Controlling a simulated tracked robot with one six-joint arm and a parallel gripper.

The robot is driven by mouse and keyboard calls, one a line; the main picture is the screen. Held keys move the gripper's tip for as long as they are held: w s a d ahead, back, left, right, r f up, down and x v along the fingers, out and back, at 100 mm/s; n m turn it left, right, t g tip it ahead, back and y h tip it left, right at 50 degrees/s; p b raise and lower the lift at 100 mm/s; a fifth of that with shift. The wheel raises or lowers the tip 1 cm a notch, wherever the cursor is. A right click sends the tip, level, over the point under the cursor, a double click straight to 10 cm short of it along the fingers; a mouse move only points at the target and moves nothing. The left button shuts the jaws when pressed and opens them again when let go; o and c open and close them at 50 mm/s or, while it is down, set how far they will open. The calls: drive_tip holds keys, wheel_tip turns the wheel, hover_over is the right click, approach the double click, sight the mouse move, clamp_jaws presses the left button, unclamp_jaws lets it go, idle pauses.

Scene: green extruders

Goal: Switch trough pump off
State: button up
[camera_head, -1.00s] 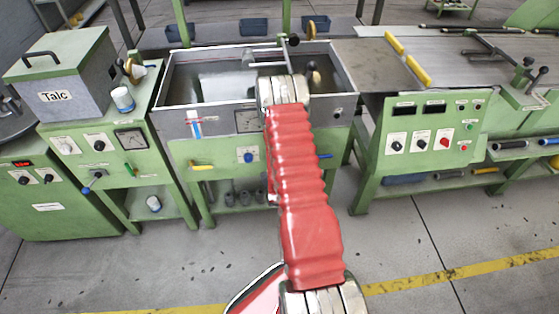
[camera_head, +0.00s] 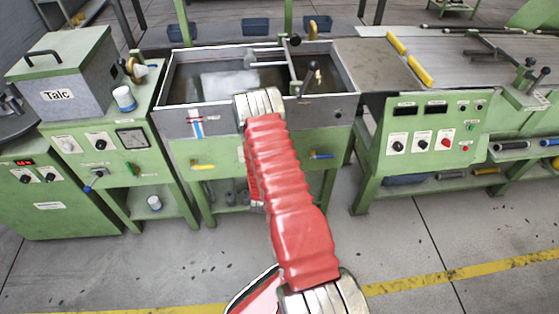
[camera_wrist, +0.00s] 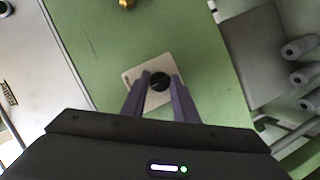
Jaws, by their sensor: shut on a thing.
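The water trough (camera_head: 225,119) stands in the middle of the head view, with a green front panel below its grey basin. In the wrist view a round black knob (camera_wrist: 159,82) sits on a white plate (camera_wrist: 133,77) on a green panel. My gripper (camera_wrist: 160,80) has its two fingers on either side of this knob, shut on it. The plate's label is not readable, as the fingers and knob cover part of it. In the head view my red arm hides the gripper and the knob; only the plate's left edge shows.
A yellow-handled valve (camera_head: 203,167) and a blue-handled valve (camera_head: 321,156) are on the trough's front. Grey cylinders (camera_wrist: 303,76) lie beside the panel in the wrist view. A talc box (camera_head: 76,96) stands left, a control panel (camera_head: 425,165) right. The floor in front is clear.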

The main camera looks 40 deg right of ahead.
drive_tip(key=shift+d, duration=0.1)
drive_tip(key=o, duration=1)
drive_tip(key=v, duration=1.4)
drive_tip(key=shift+w, duration=0.1)
